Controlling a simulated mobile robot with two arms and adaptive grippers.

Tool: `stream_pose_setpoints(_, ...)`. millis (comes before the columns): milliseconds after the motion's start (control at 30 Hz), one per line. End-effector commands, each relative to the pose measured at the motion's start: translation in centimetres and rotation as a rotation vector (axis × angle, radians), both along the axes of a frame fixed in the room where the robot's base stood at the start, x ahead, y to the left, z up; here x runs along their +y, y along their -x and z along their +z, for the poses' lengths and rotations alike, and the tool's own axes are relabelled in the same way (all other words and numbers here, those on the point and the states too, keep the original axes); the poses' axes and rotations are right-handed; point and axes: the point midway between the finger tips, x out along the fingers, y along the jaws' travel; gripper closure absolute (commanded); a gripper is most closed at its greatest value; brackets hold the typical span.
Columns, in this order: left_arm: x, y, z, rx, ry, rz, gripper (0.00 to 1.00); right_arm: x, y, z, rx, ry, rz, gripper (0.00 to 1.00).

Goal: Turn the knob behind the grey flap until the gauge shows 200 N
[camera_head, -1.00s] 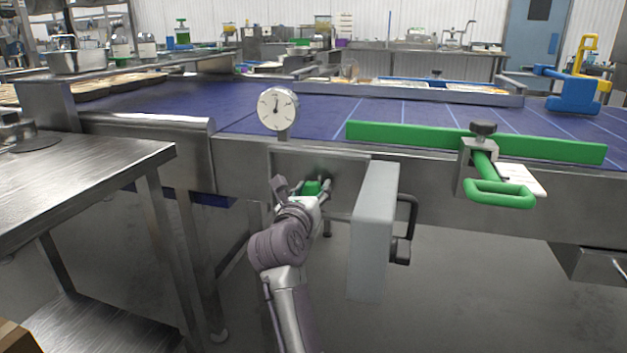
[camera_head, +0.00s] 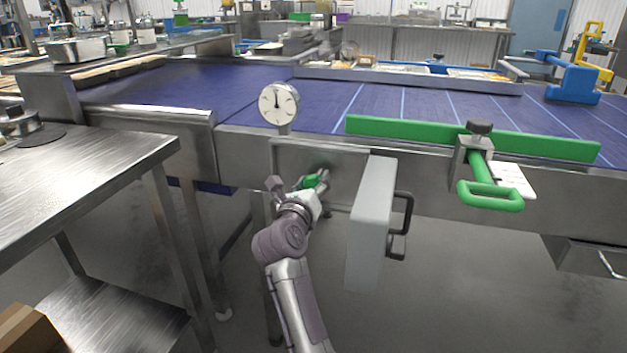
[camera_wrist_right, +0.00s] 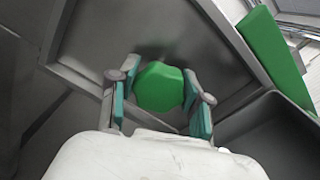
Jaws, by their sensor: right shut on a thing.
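The green knob (camera_head: 311,181) sits in the recess (camera_head: 345,160) on the front of the conveyor. In the right wrist view the knob (camera_wrist_right: 160,87) shows as a faceted green piece between my fingers. My right gripper (camera_wrist_right: 160,98) is shut on it, with one finger on each side; in the head view the gripper (camera_head: 308,184) partly covers the knob. The grey flap (camera_head: 368,225) stands swung open to the right of the recess. The round white gauge (camera_head: 279,104) stands above it, its dark needle pointing about straight up; its numbers are too small to read. My left gripper is not in view.
A green rail (camera_head: 440,138) and a green handle (camera_head: 490,196) are on the conveyor's edge to the right. A steel table (camera_head: 80,180) stands at the left. The blue belt (camera_head: 240,85) runs behind.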

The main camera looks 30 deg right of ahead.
Motion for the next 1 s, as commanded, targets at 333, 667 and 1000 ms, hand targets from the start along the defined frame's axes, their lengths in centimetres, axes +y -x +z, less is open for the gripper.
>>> stream_pose_setpoints(333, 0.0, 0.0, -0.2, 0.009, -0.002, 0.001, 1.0, 0.0, 0.0, -0.1, 0.003, 0.002, 0.001, 0.87)
stream_pose_setpoints(667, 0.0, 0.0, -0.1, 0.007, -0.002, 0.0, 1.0, 0.0, 0.0, 0.0, 0.002, 0.001, 0.001, 0.26)
stream_pose_setpoints(1000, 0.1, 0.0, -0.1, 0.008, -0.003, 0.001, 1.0, 0.0, 0.0, 1.5, -0.003, -0.001, -0.001, 0.26)
